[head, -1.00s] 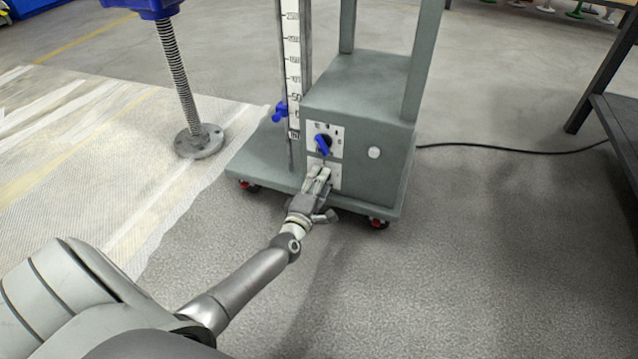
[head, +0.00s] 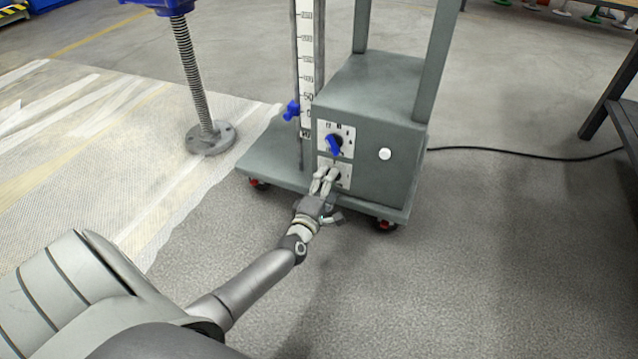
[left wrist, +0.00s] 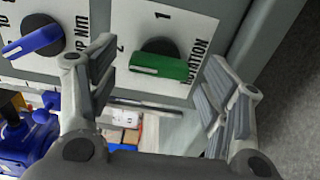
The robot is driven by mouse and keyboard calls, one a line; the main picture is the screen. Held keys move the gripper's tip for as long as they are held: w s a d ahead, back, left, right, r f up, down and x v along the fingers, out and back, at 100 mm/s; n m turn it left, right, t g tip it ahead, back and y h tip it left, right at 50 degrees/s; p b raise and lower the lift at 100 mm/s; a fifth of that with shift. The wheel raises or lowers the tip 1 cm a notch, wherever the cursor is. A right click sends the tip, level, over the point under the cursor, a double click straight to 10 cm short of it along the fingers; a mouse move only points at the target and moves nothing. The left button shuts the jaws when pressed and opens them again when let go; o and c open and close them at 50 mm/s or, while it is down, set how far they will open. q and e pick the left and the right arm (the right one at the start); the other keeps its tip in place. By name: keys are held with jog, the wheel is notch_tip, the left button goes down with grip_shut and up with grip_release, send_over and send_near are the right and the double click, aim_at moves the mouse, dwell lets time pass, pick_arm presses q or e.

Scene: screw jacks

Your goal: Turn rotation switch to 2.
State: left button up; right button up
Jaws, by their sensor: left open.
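The green rotation switch (left wrist: 160,63) is on a white plate with the word ROTATION and the digits 1 and 2. Its white-marked handle end points left in the left wrist view, below the digit 2. My left gripper (left wrist: 158,66) is open, with one finger on each side of the switch; I cannot tell whether either finger touches it. In the head view my left gripper (head: 325,176) is at the lower plate (head: 346,180) on the front of the grey box and partly hides the switch. My right gripper is not in view.
A blue knob (head: 333,145) on another labelled plate sits just above; it also shows in the left wrist view (left wrist: 34,41). A white round button (head: 385,154) is on the box (head: 375,95). The wheeled base (head: 265,165) sticks out below. The floor in front is clear.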

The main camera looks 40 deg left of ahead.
pick_arm(q)
jog(key=v, duration=1.1)
jog(key=shift+d, duration=0.1)
